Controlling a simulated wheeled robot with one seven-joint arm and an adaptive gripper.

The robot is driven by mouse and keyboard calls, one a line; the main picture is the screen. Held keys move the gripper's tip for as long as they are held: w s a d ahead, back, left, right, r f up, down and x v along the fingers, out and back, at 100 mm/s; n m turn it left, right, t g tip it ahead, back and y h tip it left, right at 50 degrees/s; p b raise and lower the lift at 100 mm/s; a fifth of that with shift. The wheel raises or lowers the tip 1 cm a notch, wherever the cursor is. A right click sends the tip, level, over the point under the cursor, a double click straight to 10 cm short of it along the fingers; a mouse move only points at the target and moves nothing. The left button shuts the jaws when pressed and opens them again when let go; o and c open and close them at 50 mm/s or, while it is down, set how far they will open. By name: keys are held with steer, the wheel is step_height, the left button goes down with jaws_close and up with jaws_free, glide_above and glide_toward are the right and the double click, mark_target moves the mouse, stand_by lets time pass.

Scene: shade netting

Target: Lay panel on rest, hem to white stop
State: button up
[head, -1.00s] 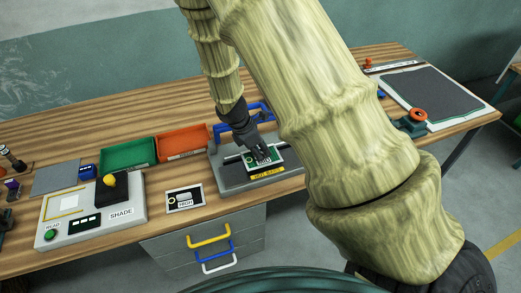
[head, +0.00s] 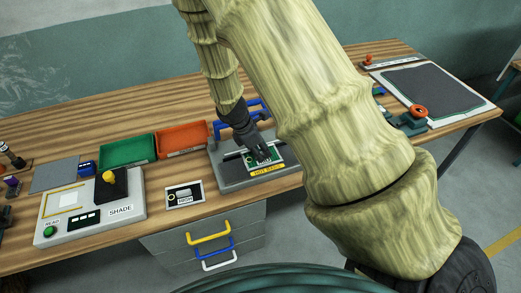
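My gripper (head: 261,152) points down over a grey machine (head: 228,178) with a yellow "HOT BAR" label and a blue handle. Its dark fingertips are at a small green plate with a white border (head: 275,158) on that machine. I cannot tell whether the fingers touch or grip it. A large dark grey sheet (head: 432,90) lies flat on a white-edged board (head: 480,107) at the right end of the bench. A smaller grey sheet (head: 55,175) lies at the left. I cannot tell which one is the panel, and no white stop or hem can be made out.
A green tray (head: 127,151) and an orange tray (head: 183,139) stand left of the machine. A "SHADE" tester (head: 130,200) and a "HIGH" plate (head: 184,195) are in front. An orange knob (head: 417,110) sits by the board. My arm hides the bench middle.

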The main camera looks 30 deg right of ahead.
steer(key=shift+o, duration=0.6)
steer(key=shift+r, duration=0.15)
steer(key=v, duration=1.1)
steer(key=shift+r, duration=0.35)
steer(key=shift+a, duration=0.15)
